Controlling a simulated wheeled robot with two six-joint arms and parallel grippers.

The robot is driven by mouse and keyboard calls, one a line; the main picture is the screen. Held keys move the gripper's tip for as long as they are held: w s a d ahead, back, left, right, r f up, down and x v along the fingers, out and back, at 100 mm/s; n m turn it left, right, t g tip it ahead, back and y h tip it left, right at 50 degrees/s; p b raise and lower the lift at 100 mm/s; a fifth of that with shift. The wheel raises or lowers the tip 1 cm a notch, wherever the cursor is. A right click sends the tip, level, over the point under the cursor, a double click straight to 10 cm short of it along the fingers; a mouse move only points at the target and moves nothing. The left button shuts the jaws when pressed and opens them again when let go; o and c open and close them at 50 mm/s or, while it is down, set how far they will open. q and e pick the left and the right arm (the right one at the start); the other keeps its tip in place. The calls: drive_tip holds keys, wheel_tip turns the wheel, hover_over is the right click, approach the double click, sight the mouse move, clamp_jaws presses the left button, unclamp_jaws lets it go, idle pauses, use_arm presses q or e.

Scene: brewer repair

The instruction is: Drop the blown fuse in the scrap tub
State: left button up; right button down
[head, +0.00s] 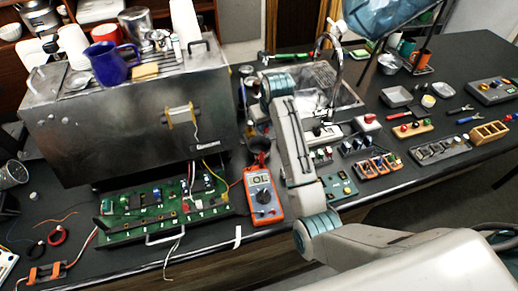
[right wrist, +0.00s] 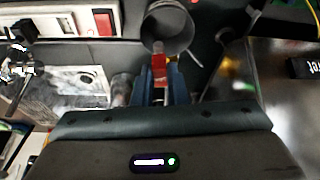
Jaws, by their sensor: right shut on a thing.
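My right gripper (right wrist: 160,82) is shut on a small red piece, which I take to be the blown fuse (right wrist: 158,68), held between its fingertips in the right wrist view. A dark grey round tub (right wrist: 168,42), probably the scrap tub, is just beyond the fingertips, its open mouth facing up. The fuse overlaps its near rim in the picture; I cannot tell whether they touch. My left gripper is not in view.
The steel brewer (head: 130,125) stands left, with an open board drawer (head: 150,208) below it. An orange multimeter (head: 262,196) lies near the table's front edge. A sink (head: 335,85) with a tap is behind my arm. Trays and tools crowd the right side.

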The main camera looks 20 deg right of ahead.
drive_tip(key=shift+x, duration=0.75)
drive_tip(key=shift+s+f, duration=0.1)
drive_tip(key=c, duration=1.4)
unclamp_jaws()
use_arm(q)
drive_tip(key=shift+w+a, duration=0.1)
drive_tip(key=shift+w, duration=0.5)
use_arm(e)
drive_tip(key=shift+o, duration=0.2)
